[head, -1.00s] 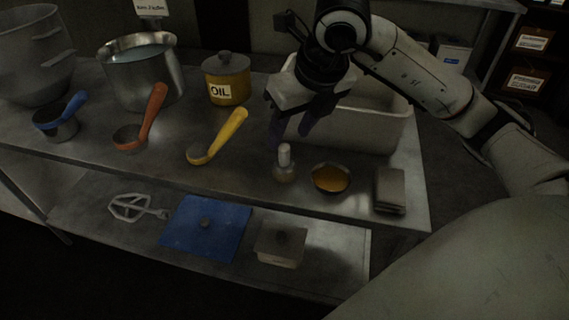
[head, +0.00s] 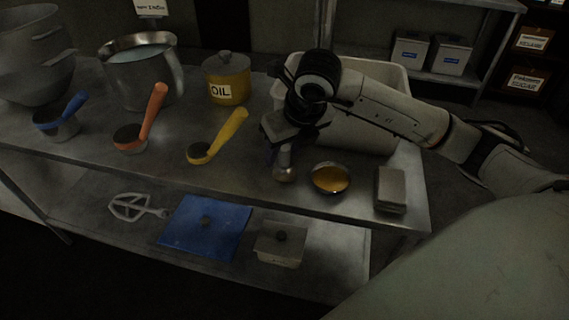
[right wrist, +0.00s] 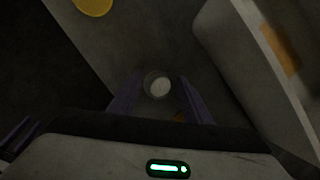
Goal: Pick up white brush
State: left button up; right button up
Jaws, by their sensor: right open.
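The white brush (head: 285,174) stands upright near the table's front edge, its upper part partly hidden by my right gripper in the head view. My right gripper (head: 281,153) is right above it, pointing down. In the right wrist view the round pale top of the brush (right wrist: 160,87) shows between the two open purple fingers of the right gripper (right wrist: 160,102), with a gap on both sides. Nothing is held. My left gripper is in neither view.
A bowl with orange contents (head: 331,179) stands close to the right of the brush, then a grey box (head: 390,189). A white tub (head: 364,132) stands behind. A yellow ladle (head: 220,136) lies to the left, near the oil pot (head: 226,80).

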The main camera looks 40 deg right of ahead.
grip_shut()
notch_tip(320, 180, up, 10)
jog(key=shift+r, duration=0.1)
dwell(0.5)
jog(key=c, duration=0.8)
grip_release()
jog(key=shift+c, duration=1.3)
